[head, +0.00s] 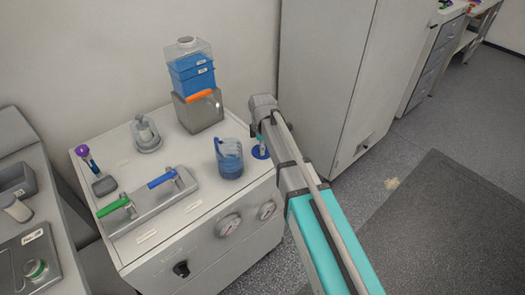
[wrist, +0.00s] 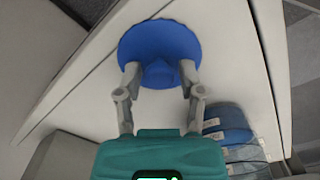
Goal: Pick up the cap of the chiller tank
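The cap is a round blue disc with a raised knob; it (wrist: 160,38) fills the upper middle of the wrist view. In the head view the cap (head: 260,154) lies at the right edge of the white cabinet top. My gripper (head: 260,140) is above it, pointing down. In the wrist view my gripper's fingertips (wrist: 160,72) are on either side of the knob, very close to it. I cannot tell whether they touch it. The chiller tank (head: 190,72), with blue liquid and a white neck on top, stands at the back on a grey base.
A jug of blue liquid (head: 229,158) stands just left of my gripper. Blue (head: 166,178) and green (head: 115,206) handled valves sit on a grey block to the left. A tall grey cabinet (head: 327,80) rises close behind on the right.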

